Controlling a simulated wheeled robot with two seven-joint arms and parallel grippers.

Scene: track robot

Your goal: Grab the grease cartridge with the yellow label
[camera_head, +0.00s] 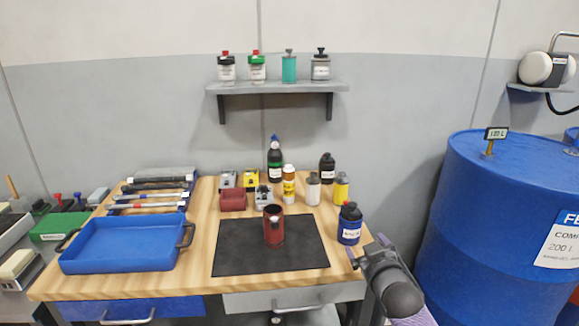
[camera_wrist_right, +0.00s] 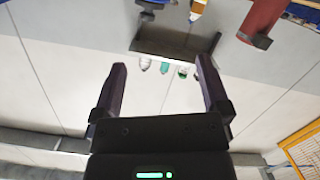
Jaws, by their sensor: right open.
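Two yellow items stand at the back right of the bench. One is a short yellow cylinder with a dark cap and pale label (camera_head: 341,188); the other is a slim yellow-and-white bottle (camera_head: 289,187). I cannot tell for certain which is the yellow-label grease cartridge; the short cylinder resembles the grey, white-labelled cylinder (camera_head: 313,189) beside it. My right gripper (camera_head: 367,249) is open and empty at the bench's front right corner, in front of these items and apart from them. Its open fingers also show in the right wrist view (camera_wrist_right: 160,90). My left gripper is out of view.
A blue bottle (camera_head: 349,227) stands between my right gripper and the back items. A dark red cylinder (camera_head: 273,228) stands on the black mat (camera_head: 235,255). Black bottles (camera_head: 327,168) are behind. A blue tray (camera_head: 120,245) lies left; a blue drum (camera_head: 480,220) stands right.

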